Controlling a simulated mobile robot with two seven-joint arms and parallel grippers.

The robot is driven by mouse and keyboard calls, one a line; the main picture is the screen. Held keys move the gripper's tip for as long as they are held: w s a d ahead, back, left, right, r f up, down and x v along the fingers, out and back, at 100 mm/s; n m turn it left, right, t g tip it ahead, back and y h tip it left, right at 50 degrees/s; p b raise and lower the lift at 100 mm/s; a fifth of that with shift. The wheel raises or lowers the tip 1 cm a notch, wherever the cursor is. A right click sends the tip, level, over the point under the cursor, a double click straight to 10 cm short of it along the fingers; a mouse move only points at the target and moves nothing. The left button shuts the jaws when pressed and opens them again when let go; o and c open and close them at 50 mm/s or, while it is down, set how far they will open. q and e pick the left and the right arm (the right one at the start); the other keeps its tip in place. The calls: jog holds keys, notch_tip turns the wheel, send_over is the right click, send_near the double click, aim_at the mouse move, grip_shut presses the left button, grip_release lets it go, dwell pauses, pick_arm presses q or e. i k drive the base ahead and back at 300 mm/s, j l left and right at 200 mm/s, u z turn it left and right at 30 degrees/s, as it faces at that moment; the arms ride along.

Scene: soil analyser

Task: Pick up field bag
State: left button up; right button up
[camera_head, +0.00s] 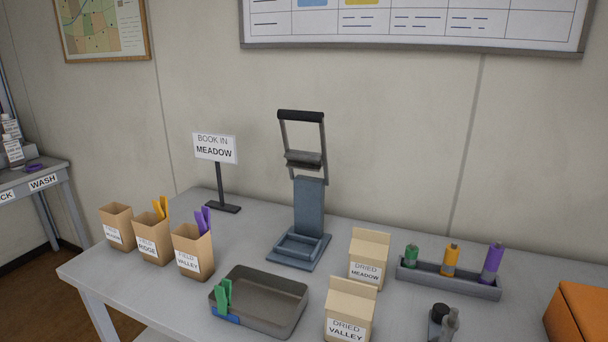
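Three open brown paper field bags stand upright in a row at the left of the grey table. The leftmost field bag (117,226) has a small label too blurred to read surely. The middle field bag (152,240), labelled RIDGE, has an orange clip (161,208) at its top. The right field bag (194,253), labelled VALLEY, has a purple clip (202,220) at its top. No clip shows on the leftmost bag. A sign (215,148) behind them reads BOOK IN MEADOW. Neither of my grippers is in view.
A grey tray (296,288) with a green clip (223,297) stands right of the bags. A blue-grey press (309,205), two DRIED bags (369,258) (349,312), a vial rack (447,280) and an orange box (580,315) fill the middle and right.

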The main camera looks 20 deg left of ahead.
aim_at(116, 218)
jog(key=u, duration=1.6)
